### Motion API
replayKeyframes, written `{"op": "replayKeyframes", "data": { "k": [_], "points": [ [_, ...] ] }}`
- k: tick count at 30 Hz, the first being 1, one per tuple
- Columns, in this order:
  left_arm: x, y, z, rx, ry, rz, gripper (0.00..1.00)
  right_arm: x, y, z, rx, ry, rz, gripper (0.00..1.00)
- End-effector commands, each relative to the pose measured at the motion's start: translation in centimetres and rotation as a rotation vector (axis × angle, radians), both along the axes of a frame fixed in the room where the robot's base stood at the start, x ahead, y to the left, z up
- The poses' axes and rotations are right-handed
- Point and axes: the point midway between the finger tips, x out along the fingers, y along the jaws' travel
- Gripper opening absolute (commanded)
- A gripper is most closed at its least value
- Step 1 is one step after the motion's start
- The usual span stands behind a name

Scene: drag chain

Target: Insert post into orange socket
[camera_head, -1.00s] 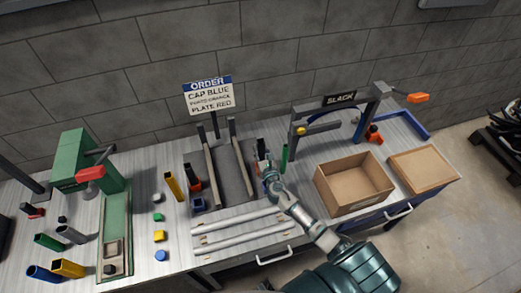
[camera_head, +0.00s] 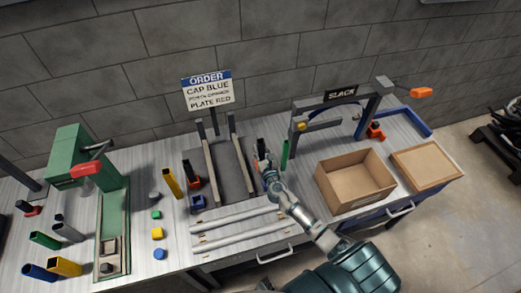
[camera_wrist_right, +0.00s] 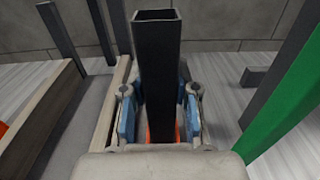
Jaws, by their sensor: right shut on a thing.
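My right gripper (camera_head: 266,164) is shut on a dark square post (camera_head: 260,147), at the right side of the grey fixture. In the right wrist view the post (camera_wrist_right: 157,70) stands upright between the blue finger pads of the gripper (camera_wrist_right: 158,115). A little orange of a socket (camera_wrist_right: 149,134) shows behind the post's lower part. The post's lower end is hidden by the gripper, so I cannot tell how deep it sits. My left gripper is not in view.
A green post (camera_head: 285,154) stands just right of my right gripper. The fixture's rails (camera_head: 212,167) lie to its left. An open cardboard box (camera_head: 352,201) is farther right, and silver bars (camera_head: 240,233) lie in front. The grey SLACK frame (camera_head: 297,145) stands behind right.

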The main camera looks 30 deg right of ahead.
Motion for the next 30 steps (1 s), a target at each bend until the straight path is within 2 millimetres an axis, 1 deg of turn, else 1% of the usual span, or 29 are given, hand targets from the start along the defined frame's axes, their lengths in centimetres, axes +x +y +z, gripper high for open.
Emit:
{"op": "replayKeyframes", "data": {
  "k": [21, 22, 23, 24, 25, 30],
  "points": [
    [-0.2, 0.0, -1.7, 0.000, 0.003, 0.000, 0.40, 0.0, 0.0, -1.9, -0.001, -0.001, 0.000, 0.00],
    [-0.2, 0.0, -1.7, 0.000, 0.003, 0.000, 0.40, 0.0, 0.0, -1.8, -0.001, -0.001, 0.000, 0.34],
    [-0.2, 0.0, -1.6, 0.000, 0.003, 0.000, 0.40, 0.0, 0.0, -1.8, -0.001, -0.001, 0.000, 0.42],
    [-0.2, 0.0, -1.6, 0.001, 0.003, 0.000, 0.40, 0.0, 0.0, -1.7, -0.001, -0.001, 0.000, 0.52],
    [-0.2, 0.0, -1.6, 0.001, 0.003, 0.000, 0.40, 0.0, 0.0, -1.7, -0.001, -0.001, 0.000, 0.59],
    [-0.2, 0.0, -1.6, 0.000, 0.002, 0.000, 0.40, 0.0, 0.0, -1.7, -0.001, -0.001, 0.000, 0.59]
  ]
}}
